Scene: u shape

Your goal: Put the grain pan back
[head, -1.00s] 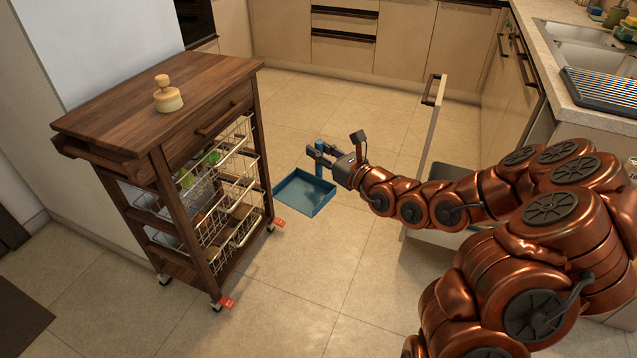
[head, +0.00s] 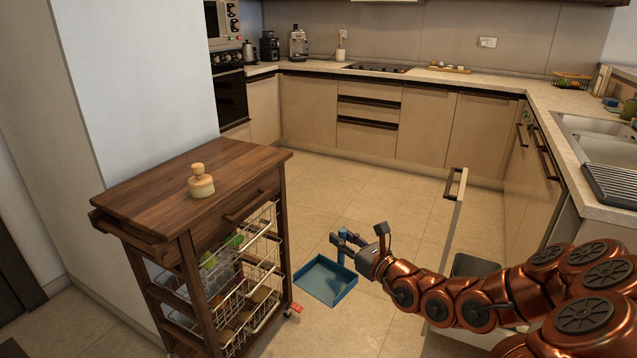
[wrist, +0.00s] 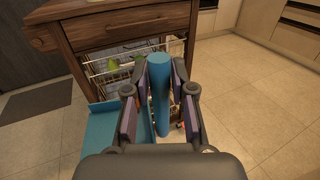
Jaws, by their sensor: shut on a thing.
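The blue grain pan (head: 325,281) is a shallow square tray with an upright blue handle (head: 341,246). My gripper (head: 352,243) is shut on that handle and reaches in from the right. In the wrist view the handle (wrist: 159,95) stands between the two fingers, and part of the pan's tray (wrist: 101,135) shows to the left. The pan is level, just right of the wooden trolley. I cannot tell whether it touches the floor.
The wooden trolley (head: 165,185) has wire baskets (head: 262,250) and a wooden-handled round item (head: 200,182) on top. A cabinet front (head: 447,225) stands pulled out at right, near my arm. Counters line the back and right. The tiled floor (head: 345,205) behind the pan is clear.

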